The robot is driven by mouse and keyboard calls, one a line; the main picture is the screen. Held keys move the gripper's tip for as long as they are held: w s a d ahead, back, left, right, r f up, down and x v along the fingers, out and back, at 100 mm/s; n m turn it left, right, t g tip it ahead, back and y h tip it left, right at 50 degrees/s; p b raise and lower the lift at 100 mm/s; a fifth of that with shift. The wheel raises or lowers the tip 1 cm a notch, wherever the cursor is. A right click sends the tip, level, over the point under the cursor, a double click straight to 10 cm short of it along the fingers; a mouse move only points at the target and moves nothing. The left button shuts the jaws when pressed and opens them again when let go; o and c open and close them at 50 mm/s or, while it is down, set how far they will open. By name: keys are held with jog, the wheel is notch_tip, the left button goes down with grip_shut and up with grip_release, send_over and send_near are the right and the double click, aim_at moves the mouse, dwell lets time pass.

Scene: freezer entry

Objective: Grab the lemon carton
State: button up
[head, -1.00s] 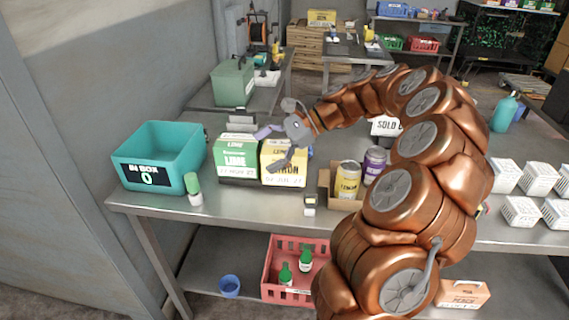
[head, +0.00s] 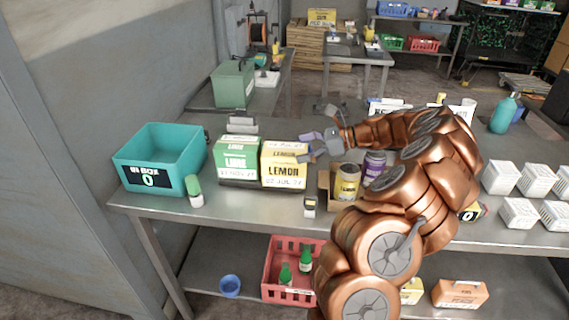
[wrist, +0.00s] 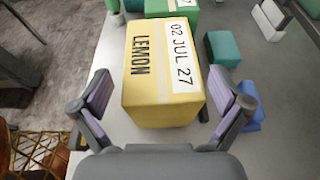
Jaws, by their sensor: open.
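The yellow lemon carton (head: 284,170) stands on the metal table, right beside the green lime carton (head: 237,165). In the wrist view the lemon carton (wrist: 163,85) fills the middle, its "LEMON" and date text turned sideways. My gripper (head: 308,148) is at the carton's right side in the head view. In the wrist view my gripper (wrist: 160,90) is open, with one purple-padded finger on each side of the carton's near end. Gaps show between the pads and the carton, so it is not held.
A teal in-box (head: 160,160) stands at the left. A green-capped bottle (head: 194,191) is in front of it. White baskets (head: 518,212) stand at the far right.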

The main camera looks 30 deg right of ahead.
aim_at(287, 149)
jog(key=shift+p+x, duration=0.55)
jog(key=shift+x, duration=1.35)
jog(key=shift+w+r, duration=0.1)
jog(key=c, duration=1.5)
jog(key=shift+c, duration=0.3)
jog(key=shift+r, duration=0.1)
